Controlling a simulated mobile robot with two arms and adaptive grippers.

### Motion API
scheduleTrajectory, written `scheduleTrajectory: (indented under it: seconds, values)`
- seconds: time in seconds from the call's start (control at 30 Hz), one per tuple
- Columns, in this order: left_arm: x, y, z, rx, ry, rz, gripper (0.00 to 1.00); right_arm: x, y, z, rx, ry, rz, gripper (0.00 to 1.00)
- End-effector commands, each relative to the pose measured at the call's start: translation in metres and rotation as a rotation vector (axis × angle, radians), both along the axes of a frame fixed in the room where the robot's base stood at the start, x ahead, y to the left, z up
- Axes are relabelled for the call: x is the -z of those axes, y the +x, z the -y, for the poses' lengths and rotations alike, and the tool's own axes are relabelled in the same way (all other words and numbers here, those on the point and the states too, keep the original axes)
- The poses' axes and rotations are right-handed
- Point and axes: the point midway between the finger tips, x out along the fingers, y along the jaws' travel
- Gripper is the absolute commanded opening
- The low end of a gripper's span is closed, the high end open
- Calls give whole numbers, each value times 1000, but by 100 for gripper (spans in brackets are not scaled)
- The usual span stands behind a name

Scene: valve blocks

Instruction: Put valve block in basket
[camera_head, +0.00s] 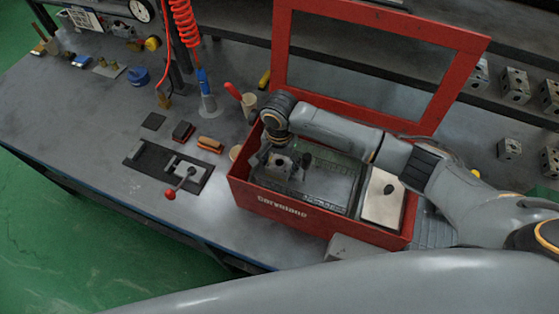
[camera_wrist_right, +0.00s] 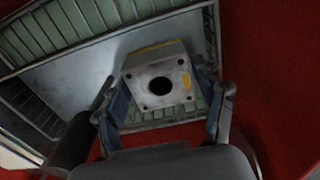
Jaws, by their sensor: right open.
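The valve block (camera_head: 280,168) is a small grey metal block inside the red box, at its left end. In the right wrist view the valve block (camera_wrist_right: 160,84) shows a face with a dark round bore and small corner holes. My right gripper (camera_head: 284,160) reaches down into the box at the block. In the wrist view the right gripper (camera_wrist_right: 166,112) is open, with a finger on each side of the block; contact is unclear. The wire basket (camera_head: 333,188) lies in the box, and its bars (camera_wrist_right: 70,30) show behind the block. My left gripper is not in view.
The red box (camera_head: 285,211) has its framed lid (camera_head: 280,45) raised at the back. A pale panel with a black knob (camera_head: 390,188) fills its right end. A red-knobbed clamp fixture (camera_head: 187,172) stands left. More metal blocks (camera_head: 515,85) sit on the right shelf.

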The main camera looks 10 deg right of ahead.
Motion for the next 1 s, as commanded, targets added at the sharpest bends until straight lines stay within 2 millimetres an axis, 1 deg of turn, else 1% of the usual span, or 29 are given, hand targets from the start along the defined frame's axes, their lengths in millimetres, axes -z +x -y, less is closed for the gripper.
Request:
scheduleTrajectory:
  seconds: [0.07,0.17,0.27,0.5,0.6,0.7,0.83,1.0]
  values:
    - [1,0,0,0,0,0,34,-2,0,0,-1,0,1,69]
    - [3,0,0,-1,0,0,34,-11,1,-1,-1,2,3,69]
    - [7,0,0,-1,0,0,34,-28,1,-1,-1,2,5,69]
    - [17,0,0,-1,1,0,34,-80,1,-1,-2,3,4,69]
    - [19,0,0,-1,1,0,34,-98,1,-1,0,2,4,69]
    - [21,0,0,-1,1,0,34,-111,1,-1,-1,2,1,69]
    - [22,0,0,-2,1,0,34,-121,0,0,0,1,1,69]
    - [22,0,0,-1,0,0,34,-123,0,0,0,0,0,69]
